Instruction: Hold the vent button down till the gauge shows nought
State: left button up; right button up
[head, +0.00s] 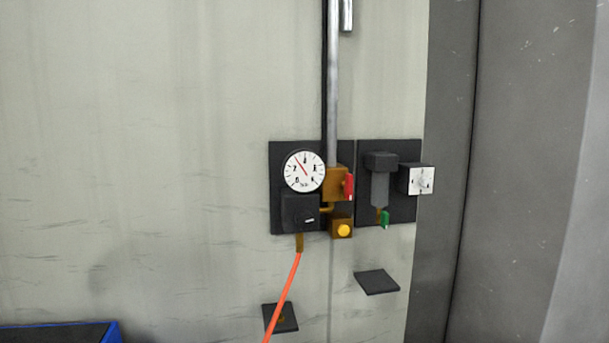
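The vent button looks to be the round yellow button (343,230) on a small brass block at the lower edge of the left black wall panel. Nothing touches it. The gauge (304,171) is a round white dial with a red needle, above and left of the button. The needle points up and to the left; the numbers are too small to read surely. Neither of my grippers is in the head view.
A brass valve with a red handle (349,187) sits just above the button. An orange hose (283,297) hangs below the gauge. A filter with a green tap (385,220) and a white box (421,180) are to the right. A blue-edged dark surface (60,333) is lower left.

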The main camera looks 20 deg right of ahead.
jog(key=shift+c, duration=0.3)
grip_shut()
dwell(0.4)
dwell(1.3)
